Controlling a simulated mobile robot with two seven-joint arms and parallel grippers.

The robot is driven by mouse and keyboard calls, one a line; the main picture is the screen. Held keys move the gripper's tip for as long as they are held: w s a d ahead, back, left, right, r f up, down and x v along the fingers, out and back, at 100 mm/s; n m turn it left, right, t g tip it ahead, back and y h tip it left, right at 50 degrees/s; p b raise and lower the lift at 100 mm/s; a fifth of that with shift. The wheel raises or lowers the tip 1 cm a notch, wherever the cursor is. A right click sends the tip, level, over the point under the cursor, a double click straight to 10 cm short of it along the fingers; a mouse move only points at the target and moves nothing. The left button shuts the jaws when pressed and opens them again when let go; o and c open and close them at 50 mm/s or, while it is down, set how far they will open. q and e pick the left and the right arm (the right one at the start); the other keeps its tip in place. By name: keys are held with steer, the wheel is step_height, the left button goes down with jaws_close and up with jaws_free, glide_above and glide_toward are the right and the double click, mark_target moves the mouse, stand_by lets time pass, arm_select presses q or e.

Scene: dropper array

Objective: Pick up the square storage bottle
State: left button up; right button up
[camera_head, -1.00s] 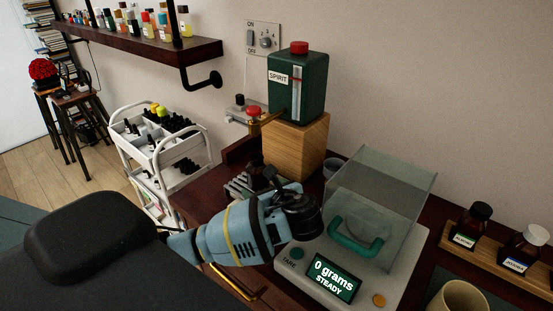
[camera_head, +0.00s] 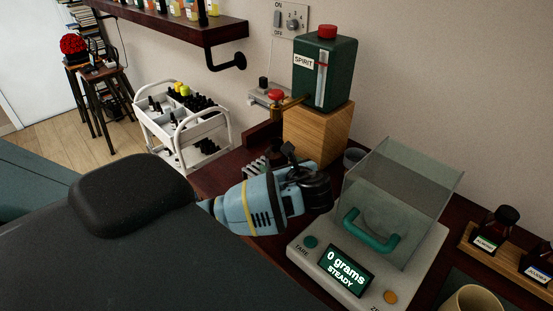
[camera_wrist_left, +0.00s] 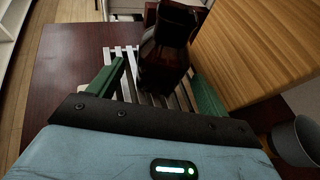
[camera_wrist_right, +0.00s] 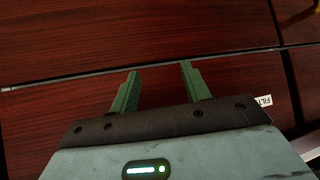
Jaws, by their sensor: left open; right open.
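A dark brown square bottle (camera_wrist_left: 164,60), the storage bottle, stands on a slatted metal rack (camera_wrist_left: 119,57) in the left wrist view. My left gripper (camera_wrist_left: 160,82) is open, with its green fingers on either side of the bottle's lower part. Gaps show on both sides, and I see no firm contact. In the head view the left gripper (camera_head: 300,190) hides most of the bottle, and its fingertips cannot be made out. My right gripper (camera_wrist_right: 160,70) is open and empty over dark red wood in the right wrist view.
A wooden block (camera_head: 318,135) bearing a green SPIRIT tank (camera_head: 325,75) stands close behind the left gripper. A scale (camera_head: 300,240) with a clear shield (camera_head: 405,190) is to its right, and a small grey cup (camera_wrist_left: 296,141) is close by. A white cart (camera_head: 185,130) stands at left.

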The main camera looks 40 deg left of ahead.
mark_target(277, 156)
arm_select(q)
steer(key=x, duration=0.4)
steer(key=shift+c, duration=0.2)
steer(key=c, duration=1.4)
steer(key=shift+w+r, duration=0.1)
steer(key=shift+r, duration=0.35)
steer(key=r, duration=0.1)
steer(key=s+r, duration=0.1)
steer(key=shift+r, duration=0.3)
steer(key=s, duration=0.5)
steer(key=s+r, duration=0.1)
steer(key=s, duration=0.4)
steer(key=s+d, duration=0.1)
steer(key=s, duration=0.4)
steer(key=shift+d+r, duration=0.1)
steer(key=shift+r, duration=0.15)
